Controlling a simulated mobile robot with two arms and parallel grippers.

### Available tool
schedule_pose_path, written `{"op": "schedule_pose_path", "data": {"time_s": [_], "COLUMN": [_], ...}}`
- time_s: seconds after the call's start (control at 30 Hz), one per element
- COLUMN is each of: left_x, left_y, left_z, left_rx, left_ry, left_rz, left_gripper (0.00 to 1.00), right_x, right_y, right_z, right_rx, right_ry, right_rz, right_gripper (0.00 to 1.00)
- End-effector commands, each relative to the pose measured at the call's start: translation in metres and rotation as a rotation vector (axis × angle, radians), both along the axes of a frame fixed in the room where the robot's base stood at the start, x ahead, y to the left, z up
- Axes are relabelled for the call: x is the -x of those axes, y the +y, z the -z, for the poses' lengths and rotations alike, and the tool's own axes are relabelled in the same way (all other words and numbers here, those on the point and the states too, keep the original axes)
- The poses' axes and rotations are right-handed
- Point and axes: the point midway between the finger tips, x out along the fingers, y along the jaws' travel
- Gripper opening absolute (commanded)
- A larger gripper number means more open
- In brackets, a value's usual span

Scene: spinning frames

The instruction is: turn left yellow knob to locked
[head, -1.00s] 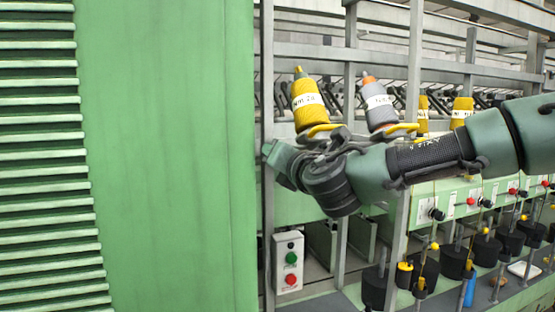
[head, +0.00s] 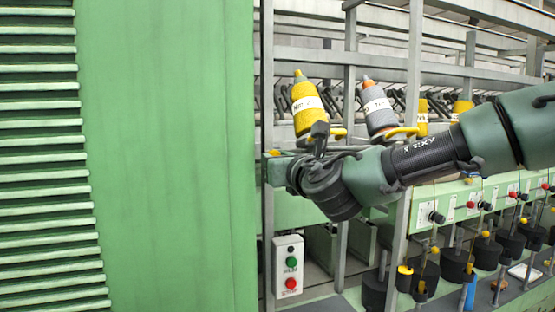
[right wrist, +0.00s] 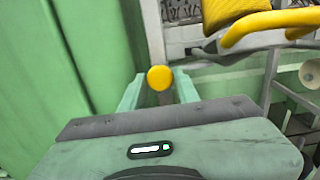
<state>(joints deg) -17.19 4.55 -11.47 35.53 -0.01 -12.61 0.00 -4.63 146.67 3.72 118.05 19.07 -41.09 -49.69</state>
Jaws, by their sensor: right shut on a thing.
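A round yellow knob (right wrist: 159,78) on a short stem shows in the right wrist view, beside the green panel. My right gripper (right wrist: 158,92) has its two pale green fingers on either side of the knob and is shut on it. In the head view my right arm comes in from the right and its wrist (head: 322,184) is at the edge of the green cabinet. The knob is not clear there, and I cannot read any locked mark. My left gripper is not in view.
A green cabinet (head: 165,150) with slats fills the left. Yellow and grey bobbins (head: 306,105) stand just behind my wrist, with yellow rings close by. A switch box (head: 289,268) with green and red buttons hangs below. Metal posts and rails surround the arm.

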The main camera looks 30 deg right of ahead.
Motion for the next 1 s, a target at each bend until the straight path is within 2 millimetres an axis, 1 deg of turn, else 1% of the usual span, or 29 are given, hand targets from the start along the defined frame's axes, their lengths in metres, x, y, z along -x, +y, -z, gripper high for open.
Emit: {"op": "schedule_pose_path", "data": {"time_s": [0.33, 0.37, 0.4, 0.43, 1.0], "left_x": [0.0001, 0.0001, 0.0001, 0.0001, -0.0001], "left_y": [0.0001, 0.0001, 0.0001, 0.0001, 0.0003], "left_z": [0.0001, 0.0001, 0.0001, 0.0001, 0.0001], "left_rx": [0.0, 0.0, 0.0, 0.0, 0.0], "left_ry": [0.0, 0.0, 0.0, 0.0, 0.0], "left_rz": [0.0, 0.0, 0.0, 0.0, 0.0], "left_gripper": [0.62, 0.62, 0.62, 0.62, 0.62], "right_x": [0.0, 0.0, 0.0, 0.0, 0.0], "right_y": [0.0002, 0.0002, 0.0002, 0.0002, 0.001], "right_z": [0.0014, 0.0014, 0.0014, 0.0013, -0.0002], "right_rx": [0.004, 0.004, 0.004, 0.004, 0.004], "right_ry": [0.003, 0.003, 0.003, 0.003, 0.001], "right_rz": [-0.001, -0.001, -0.001, -0.001, -0.003], "right_gripper": [0.0, 0.33, 0.45, 0.52, 0.52]}}
